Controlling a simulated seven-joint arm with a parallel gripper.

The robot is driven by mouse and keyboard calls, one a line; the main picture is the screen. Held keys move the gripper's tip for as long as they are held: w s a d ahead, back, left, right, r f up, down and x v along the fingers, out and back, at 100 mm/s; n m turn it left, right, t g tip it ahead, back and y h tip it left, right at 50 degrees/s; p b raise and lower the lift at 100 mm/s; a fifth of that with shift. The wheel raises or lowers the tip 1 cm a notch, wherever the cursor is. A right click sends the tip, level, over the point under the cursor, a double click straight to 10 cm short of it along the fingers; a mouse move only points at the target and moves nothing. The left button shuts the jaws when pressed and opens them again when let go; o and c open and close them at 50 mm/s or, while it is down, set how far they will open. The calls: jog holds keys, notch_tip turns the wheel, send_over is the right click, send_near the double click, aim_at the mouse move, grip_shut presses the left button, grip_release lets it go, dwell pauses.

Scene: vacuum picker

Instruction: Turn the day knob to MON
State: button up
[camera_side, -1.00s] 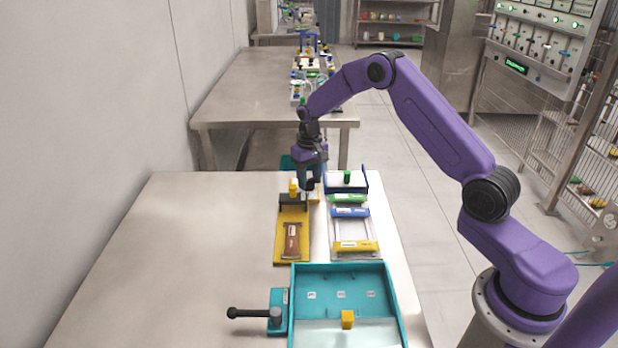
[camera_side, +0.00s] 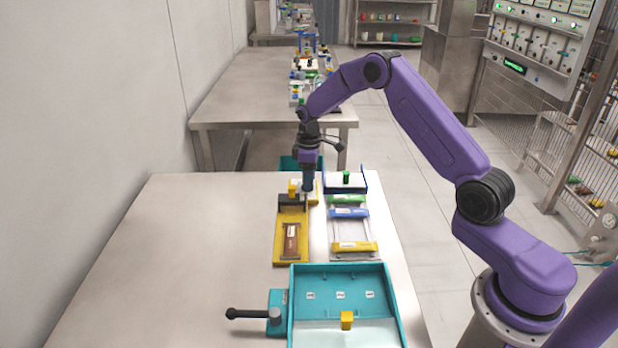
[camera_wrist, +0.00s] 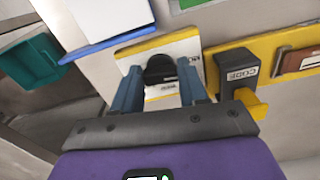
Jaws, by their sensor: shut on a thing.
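The black day knob (camera_wrist: 160,70) sits on a white plate with a yellow border (camera_wrist: 185,45), seen in the wrist view. My gripper (camera_wrist: 160,82) has its two blue fingers on either side of the knob and is shut on it. Small dark lettering shows on the plate beside the knob, but it is too small and partly hidden to read surely. In the side view my gripper (camera_side: 307,188) points down at the plate, and the knob is hidden behind it.
A dark block marked CODE (camera_wrist: 240,75) with a yellow lever (camera_wrist: 250,103) stands close to the right finger. A yellow board (camera_side: 278,250) with a brown bar, a rail frame with coloured sliders (camera_side: 354,246) and a teal tray (camera_side: 340,268) lie nearby. The table's left side is clear.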

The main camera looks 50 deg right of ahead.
jog(key=shift+n, duration=0.6)
jog(key=o, duration=1.1)
jog(key=shift+c, duration=0.2)
jog(key=shift+r, duration=0.1)
notch_tip(320, 180, up, 17)
jog(key=shift+r, duration=0.15)
